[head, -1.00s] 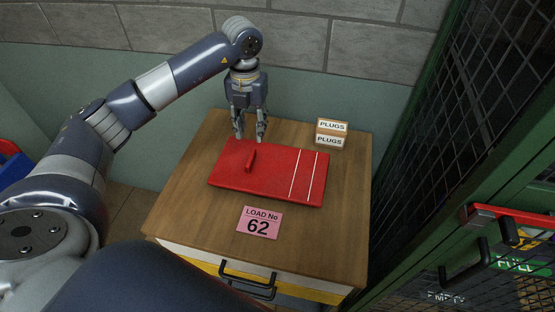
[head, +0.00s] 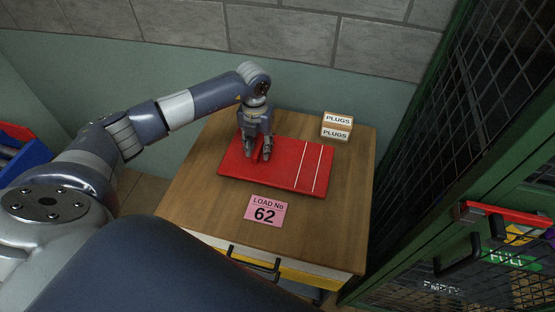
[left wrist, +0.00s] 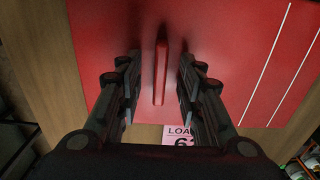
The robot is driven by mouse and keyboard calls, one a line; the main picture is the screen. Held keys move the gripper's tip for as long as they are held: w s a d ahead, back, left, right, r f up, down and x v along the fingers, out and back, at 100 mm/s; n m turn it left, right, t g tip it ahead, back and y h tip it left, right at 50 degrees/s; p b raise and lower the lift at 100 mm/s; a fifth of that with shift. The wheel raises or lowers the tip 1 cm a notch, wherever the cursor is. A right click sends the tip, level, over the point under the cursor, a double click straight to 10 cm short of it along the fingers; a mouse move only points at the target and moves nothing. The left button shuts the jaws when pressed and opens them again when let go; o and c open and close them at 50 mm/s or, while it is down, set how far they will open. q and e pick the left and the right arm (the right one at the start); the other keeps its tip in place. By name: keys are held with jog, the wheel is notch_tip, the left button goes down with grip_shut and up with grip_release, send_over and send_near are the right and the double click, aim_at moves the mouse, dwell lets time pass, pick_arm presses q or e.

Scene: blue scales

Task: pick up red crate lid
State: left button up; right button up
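The red crate lid (head: 285,178) lies flat on the wooden cabinet top, with two white lines across its right part. It also fills much of the left wrist view (left wrist: 225,50). A raised red handle (left wrist: 161,65) stands up from its left part. My left gripper (head: 259,157) points down over the handle. In the left wrist view its two fingers (left wrist: 158,100) are apart, one on each side of the handle, with a gap on both sides. In the head view the fingers partly hide the handle. My right gripper is not in view.
The wooden cabinet top (head: 215,210) has a pink "LOAD No 62" card (head: 266,211) in front of the lid. Two small PLUGS boxes (head: 337,127) are stacked at the back right. A green mesh cage (head: 450,150) stands on the right.

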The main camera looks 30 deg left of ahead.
pick_arm(q)
grip_shut()
jog(key=shift+r, duration=0.1)
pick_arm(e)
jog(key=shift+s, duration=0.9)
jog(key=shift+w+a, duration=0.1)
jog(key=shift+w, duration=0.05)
